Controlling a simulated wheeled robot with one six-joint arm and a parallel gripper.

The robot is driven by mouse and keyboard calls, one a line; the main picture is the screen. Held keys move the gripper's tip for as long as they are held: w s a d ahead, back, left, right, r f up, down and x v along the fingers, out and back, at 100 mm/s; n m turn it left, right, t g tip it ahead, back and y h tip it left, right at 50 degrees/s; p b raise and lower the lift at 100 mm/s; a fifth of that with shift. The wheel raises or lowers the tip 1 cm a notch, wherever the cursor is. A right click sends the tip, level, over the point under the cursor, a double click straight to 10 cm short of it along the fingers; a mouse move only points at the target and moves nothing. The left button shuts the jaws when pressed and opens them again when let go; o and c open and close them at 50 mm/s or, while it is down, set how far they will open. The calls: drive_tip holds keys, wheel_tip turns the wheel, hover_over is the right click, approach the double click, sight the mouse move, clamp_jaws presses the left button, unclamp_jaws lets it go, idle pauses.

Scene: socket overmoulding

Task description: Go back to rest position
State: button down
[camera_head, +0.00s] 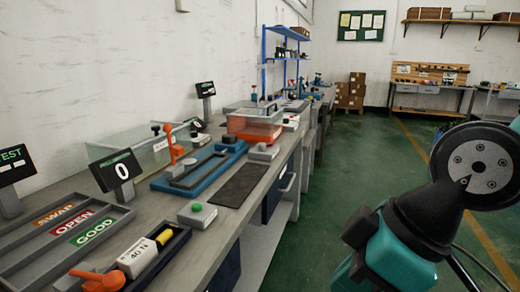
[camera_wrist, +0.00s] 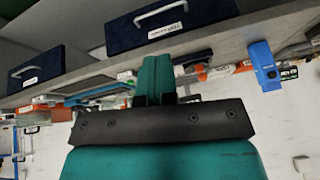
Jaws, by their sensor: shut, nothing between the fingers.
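My gripper (camera_wrist: 156,68) shows in the wrist view as two teal fingers pressed together in front of a dark plate. Nothing is held between them. The wrist view is upside down, with the bench front and drawers at the top and the wall below. My fingers overlap the bench edge in that view, and I cannot tell the distance. In the head view my teal and black arm is raised at the right, over the floor and apart from the bench. The gripper's fingers cannot be made out there.
The long grey workbench (camera_head: 288,178) runs along the left wall. It carries a blue fixture (camera_head: 160,183), a black mat (camera_head: 239,186), a green button box (camera_head: 197,214), labelled trays (camera_head: 28,258) and a display (camera_head: 115,169). Green floor (camera_head: 318,223) is clear right of the bench.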

drive_tip(key=s+d+m+g+h, duration=0.1)
drive_tip(key=s+d+m, duration=0.2)
drive_tip(key=d+m, duration=0.15)
wheel_tip(320, 180, up, 14)
drive_tip(key=p, duration=1.5)
drive_tip(key=shift+d+m, duration=0.15)
drive_tip(key=shift+m, duration=0.3)
